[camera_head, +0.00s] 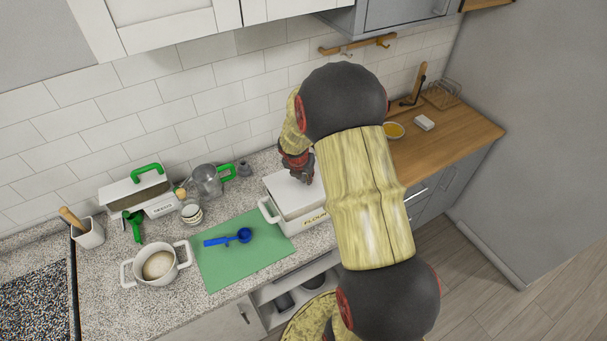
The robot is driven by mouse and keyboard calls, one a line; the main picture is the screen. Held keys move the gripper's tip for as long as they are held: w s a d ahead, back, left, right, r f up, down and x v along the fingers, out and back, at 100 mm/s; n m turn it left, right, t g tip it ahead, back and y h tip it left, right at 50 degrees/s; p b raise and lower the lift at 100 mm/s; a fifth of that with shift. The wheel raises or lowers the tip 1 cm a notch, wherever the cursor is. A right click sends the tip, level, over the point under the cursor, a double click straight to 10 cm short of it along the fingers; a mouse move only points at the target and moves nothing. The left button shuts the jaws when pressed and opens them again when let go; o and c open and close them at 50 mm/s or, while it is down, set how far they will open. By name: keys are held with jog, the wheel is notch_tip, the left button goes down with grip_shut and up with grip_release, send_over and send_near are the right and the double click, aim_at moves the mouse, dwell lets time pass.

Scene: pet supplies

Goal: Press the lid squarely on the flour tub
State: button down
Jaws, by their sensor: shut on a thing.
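My gripper (304,178) is above the lid's far part, fingers pointing down and closed. It appears to grip something at the lid, but the fingertips are small and partly dark, so the exact grasp is unclear. My arm hides the right side of the tub and lid. I cannot tell whether the lid is fully seated there.
A green mat (240,265) holds a blue scoop (243,235). A white pot (158,265), an open white box (130,196) with a green-handled lid, a clear jug (207,181) and a small jar (191,212) stand left.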

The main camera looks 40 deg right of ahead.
aim_at(303, 184)
jog(key=shift+f+b, duration=1.4)
jog(key=shift+f, duration=0.95)
jog(key=shift+f, duration=0.15)
jog(key=shift+p, duration=0.4)
dwell(0.4)
jog(key=c, duration=1.5)
grip_release()
jog(key=shift+o, duration=1.4)
jog(key=shift+o, duration=1.1)
